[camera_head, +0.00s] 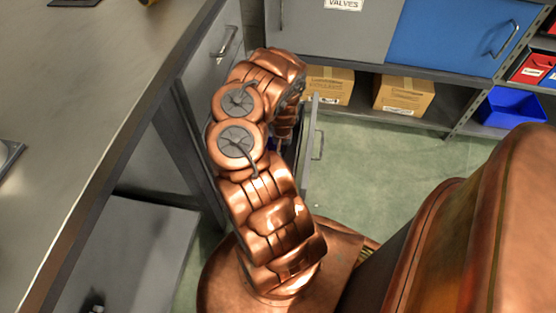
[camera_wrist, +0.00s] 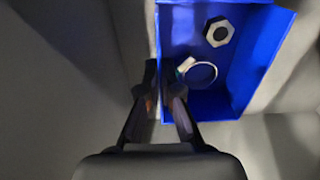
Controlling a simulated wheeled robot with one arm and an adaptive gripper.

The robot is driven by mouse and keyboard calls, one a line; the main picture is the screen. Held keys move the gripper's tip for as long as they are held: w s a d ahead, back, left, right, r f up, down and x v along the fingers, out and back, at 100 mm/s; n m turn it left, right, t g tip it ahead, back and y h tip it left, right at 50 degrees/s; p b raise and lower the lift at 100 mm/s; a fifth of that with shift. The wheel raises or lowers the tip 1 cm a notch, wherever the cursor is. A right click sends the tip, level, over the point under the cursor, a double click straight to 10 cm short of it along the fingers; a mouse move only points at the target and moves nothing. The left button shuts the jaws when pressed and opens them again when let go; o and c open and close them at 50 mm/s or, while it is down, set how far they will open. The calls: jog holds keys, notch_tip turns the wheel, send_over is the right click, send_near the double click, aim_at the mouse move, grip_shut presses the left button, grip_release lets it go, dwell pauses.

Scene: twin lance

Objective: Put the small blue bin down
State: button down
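The small blue bin (camera_wrist: 255,75) is in the wrist view, right of centre. My gripper (camera_wrist: 160,70) has one finger on each side of the bin's left wall, close together, and looks shut on that wall. In the head view my arm hides most of the gripper, and only a sliver of blue shows beside it at the open drawer (camera_head: 312,150). Whether the bin rests on the drawer floor cannot be told.
A grey workbench (camera_head: 90,90) fills the left. Cardboard boxes (camera_head: 404,94) and another blue bin (camera_head: 512,107) stand on a low shelf at the back. Green floor (camera_head: 370,170) is clear right of the drawer. Grey surfaces lie close around the bin in the wrist view.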

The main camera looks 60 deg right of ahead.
jog(key=shift+f+b, duration=1.2)
jog(key=shift+f, duration=0.8)
jog(key=shift+f, duration=0.15)
jog(key=c, duration=1.8)
grip_release()
jog(key=shift+c, duration=0.2)
jog(key=o, duration=0.5)
notch_tip(320, 180, up, 12)
jog(key=p, duration=0.7)
jog(key=shift+s+p, duration=0.1)
jog(key=shift+p, duration=0.2)
